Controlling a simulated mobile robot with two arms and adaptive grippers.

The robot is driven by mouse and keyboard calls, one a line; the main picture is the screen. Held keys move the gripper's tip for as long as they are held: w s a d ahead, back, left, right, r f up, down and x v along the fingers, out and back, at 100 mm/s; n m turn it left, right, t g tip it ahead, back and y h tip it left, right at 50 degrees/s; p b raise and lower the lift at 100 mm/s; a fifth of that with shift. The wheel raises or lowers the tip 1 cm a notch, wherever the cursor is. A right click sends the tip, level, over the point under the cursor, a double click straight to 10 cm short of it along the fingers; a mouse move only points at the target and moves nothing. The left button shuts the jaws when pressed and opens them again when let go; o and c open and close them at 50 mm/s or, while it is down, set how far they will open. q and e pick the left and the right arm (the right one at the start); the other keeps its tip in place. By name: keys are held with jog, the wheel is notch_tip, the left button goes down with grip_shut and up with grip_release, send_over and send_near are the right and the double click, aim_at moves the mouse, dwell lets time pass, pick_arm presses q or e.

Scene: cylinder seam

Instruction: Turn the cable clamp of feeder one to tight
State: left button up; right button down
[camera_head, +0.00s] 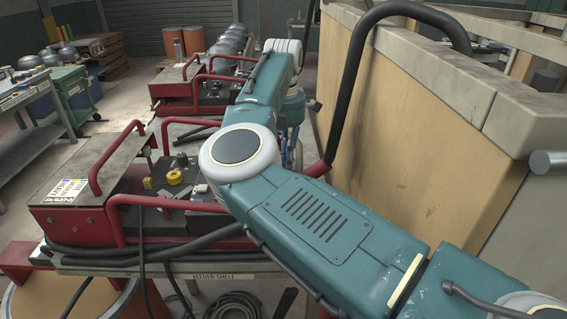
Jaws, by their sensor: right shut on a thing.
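My right arm comes in from the lower right and bends at a white joint. Its far link runs up to a white wrist ring, and the end turns back down. My right gripper (293,148) is mostly hidden behind that link. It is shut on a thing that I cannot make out. Two red wire feeders with dark tops stand here, a near one (78,188) and a far one (172,82). I cannot tell which is feeder one. The near feeder carries a yellow knob (174,177) and small fittings. I cannot make out a cable clamp. My left gripper is out of view.
Red tube handles (112,155) rise around the near feeder. Black cables (150,252) hang along its shelf, labelled feeder shelf (222,277). A tall tan box wall (400,130) with a black hose (350,85) closes the right side. A green cart (72,90) stands at the left.

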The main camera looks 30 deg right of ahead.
jog(key=m, duration=0.5)
jog(key=shift+w+d+r+m, duration=0.15)
jog(key=shift+m, duration=0.15)
jog(key=shift+d+m+p, duration=0.15)
jog(key=shift+m+p, duration=0.15)
jog(key=shift+m, duration=1.9)
jog(key=c, duration=1.7)
grip_release()
notch_tip(320, 180, up, 12)
jog(key=shift+f, duration=0.1)
